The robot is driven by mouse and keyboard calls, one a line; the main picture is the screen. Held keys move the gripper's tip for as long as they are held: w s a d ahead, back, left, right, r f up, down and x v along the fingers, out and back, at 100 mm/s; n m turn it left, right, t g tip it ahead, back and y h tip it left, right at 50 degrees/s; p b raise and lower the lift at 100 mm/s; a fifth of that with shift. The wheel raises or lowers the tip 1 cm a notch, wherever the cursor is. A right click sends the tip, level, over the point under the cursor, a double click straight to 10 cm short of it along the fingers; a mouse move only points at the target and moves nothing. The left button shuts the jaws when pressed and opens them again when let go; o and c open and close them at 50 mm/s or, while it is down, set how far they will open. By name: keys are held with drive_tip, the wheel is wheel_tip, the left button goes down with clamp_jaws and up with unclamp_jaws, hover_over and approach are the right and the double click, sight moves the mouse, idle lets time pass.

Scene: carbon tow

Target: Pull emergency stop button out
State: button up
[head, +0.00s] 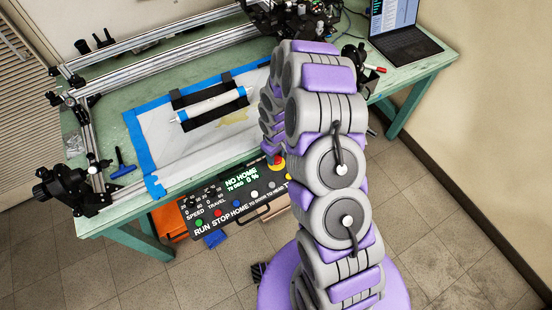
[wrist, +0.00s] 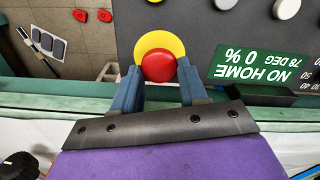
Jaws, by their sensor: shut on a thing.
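The emergency stop button is a red round knob (wrist: 158,66) on a yellow disc, set on a dark control panel (wrist: 215,25). In the wrist view it sits between the two blue-grey fingers of my gripper (wrist: 158,84), which are shut on its sides. My gripper is mostly hidden behind my arm there. I cannot tell whether the knob is pressed in or out.
The panel (head: 233,197) hangs at the front of a green table (head: 115,211) with a metal frame. A white sheet with blue tape (head: 170,152) lies on the table. A laptop (head: 405,45) stands at the back right. The floor to the right is clear.

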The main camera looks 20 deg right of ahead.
drive_tip(key=o, duration=1)
drive_tip(key=shift+c, duration=0.2)
drive_tip(key=shift+r+p, duration=1.3)
drive_tip(key=shift+r, duration=1.7)
drive_tip(key=shift+r, duration=0.1)
